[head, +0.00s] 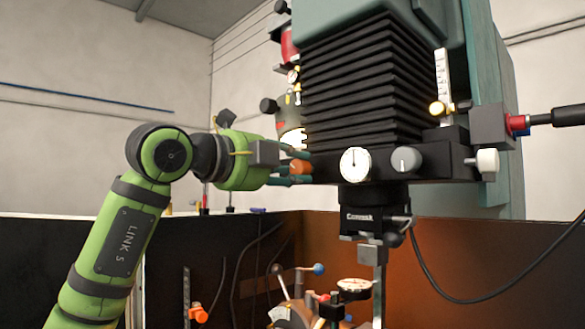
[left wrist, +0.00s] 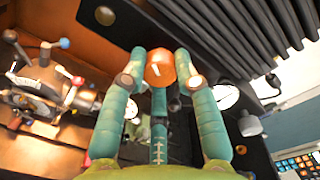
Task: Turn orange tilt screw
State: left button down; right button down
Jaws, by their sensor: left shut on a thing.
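The orange tilt screw (left wrist: 160,69) shows in the left wrist view as a round orange knob with a pale mark on its face. It sits between the teal fingers of my left gripper (left wrist: 160,62), which is shut on it. In the head view the orange screw (head: 300,167) shows as a small patch at the left end of the machine's black head, partly hidden by the fingers. My left gripper (head: 288,174) reaches it there from the left. My right gripper is in neither view.
Black bellows (head: 365,80) rise above the screw. A white dial (head: 355,161) and a grey knob (head: 406,159) sit to its right on the black head. Below stands the chuck assembly (left wrist: 35,90) with levers. A dark cable hangs at the right.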

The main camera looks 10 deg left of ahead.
pick_arm(q)
jog(key=shift+a+r, duration=0.15)
jog(key=shift+r, duration=0.05)
jog(key=c, duration=1)
grip_release()
jog(key=shift+o, duration=0.3)
jog(key=shift+f, duration=0.1)
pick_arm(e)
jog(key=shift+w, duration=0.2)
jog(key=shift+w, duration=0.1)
pick_arm(q)
jog(key=v, duration=1.2)
